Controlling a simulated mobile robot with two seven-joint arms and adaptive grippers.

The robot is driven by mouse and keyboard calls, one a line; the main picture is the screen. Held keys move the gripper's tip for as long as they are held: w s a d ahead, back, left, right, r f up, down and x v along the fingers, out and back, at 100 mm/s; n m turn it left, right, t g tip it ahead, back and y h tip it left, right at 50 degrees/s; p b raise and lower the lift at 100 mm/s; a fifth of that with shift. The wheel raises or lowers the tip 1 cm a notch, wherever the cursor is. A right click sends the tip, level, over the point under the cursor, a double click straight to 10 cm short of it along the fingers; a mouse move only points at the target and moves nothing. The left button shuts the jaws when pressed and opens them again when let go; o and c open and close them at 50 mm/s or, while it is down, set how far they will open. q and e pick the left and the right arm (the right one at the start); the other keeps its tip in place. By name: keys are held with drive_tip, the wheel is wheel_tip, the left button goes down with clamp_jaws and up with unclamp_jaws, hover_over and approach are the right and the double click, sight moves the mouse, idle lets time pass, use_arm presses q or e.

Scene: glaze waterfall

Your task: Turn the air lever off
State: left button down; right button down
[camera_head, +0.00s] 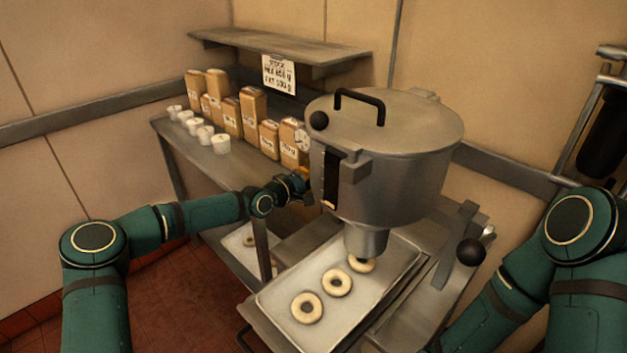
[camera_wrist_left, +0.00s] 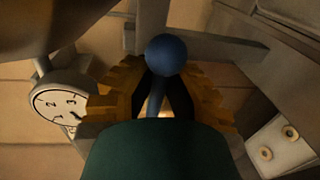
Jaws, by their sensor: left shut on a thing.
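The air lever (camera_wrist_left: 155,105) shows in the left wrist view as a thin bluish stem with a blue ball knob (camera_wrist_left: 165,55). My left gripper (camera_wrist_left: 165,90) is shut on the stem, with its yellowish fingers on both sides just below the knob. In the head view my left gripper (camera_head: 299,183) is at the left side of the metal hopper (camera_head: 405,175), and the lever cannot be made out there. A white pressure gauge (camera_wrist_left: 62,105) is left of the gripper in the wrist view. My right gripper is out of view.
Below the hopper spout, a tray (camera_head: 275,300) holds ring doughnuts. A black-knobbed handle (camera_head: 470,252) stands right of the hopper. Behind my left arm, a side table holds several bags (camera_head: 253,112) and white cups (camera_head: 220,144). A shelf (camera_head: 280,45) hangs above.

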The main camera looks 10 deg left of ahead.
use_arm(q)
drive_tip(key=shift+s+d+f, duration=0.15)
drive_tip(key=shift+d+f, duration=0.1)
drive_tip(key=c, duration=1)
unclamp_jaws()
drive_tip(key=shift+o, duration=1.4)
drive_tip(key=shift+s+r, duration=0.1)
drive_tip(key=shift+r, duration=0.15)
drive_tip(key=shift+a, duration=0.1)
drive_tip(key=v, duration=1.2)
